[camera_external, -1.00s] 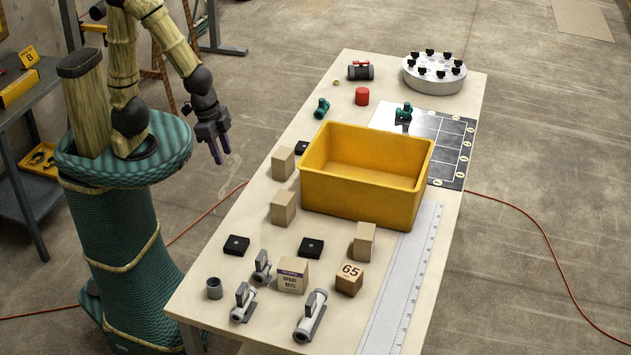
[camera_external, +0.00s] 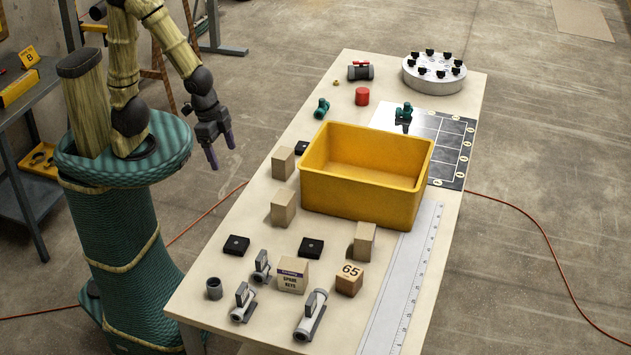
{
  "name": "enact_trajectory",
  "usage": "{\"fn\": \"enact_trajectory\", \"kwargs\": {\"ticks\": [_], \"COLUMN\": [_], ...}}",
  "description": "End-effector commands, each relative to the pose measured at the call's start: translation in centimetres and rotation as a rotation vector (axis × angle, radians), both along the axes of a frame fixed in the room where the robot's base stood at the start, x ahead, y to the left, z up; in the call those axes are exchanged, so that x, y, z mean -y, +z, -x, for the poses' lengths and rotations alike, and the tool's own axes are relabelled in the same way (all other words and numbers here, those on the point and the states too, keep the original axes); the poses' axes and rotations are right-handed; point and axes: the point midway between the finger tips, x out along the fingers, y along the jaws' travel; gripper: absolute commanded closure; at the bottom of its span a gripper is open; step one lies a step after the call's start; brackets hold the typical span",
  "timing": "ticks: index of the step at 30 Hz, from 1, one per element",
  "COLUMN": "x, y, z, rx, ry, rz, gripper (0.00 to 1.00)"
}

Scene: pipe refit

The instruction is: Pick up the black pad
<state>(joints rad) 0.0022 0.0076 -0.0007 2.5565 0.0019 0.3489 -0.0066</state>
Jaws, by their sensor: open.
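Three flat black pads lie on the table. One black pad (camera_external: 236,245) is at the near left, another black pad (camera_external: 311,248) is to its right. The third black pad (camera_external: 302,148) is farther back, partly hidden by a cardboard block and the yellow bin. I cannot tell which one the task means. My gripper (camera_external: 221,156) is open and empty, with its fingers pointing down. It is in the air left of the table's left edge, apart from all the pads.
The yellow bin (camera_external: 372,204) stands mid-table. Cardboard blocks (camera_external: 283,208), a spare keys box (camera_external: 292,275) and grey valves (camera_external: 311,316) surround the near pads. A ruler (camera_external: 402,280) lies along the right edge. Green fittings (camera_external: 321,108) and a red cylinder (camera_external: 362,96) are farther back.

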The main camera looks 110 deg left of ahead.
Motion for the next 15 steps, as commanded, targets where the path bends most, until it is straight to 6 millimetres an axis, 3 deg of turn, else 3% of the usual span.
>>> {"fn": "enact_trajectory", "kwargs": {"ticks": [8, 15], "x": [2.2, 5.6], "y": [-1.2, -4.4], "z": [-2.7, -5.0], "rx": [-0.083, -0.182], "ry": [0.012, 0.041], "rz": [0.005, 0.008], "gripper": [0.20, 0.20]}}
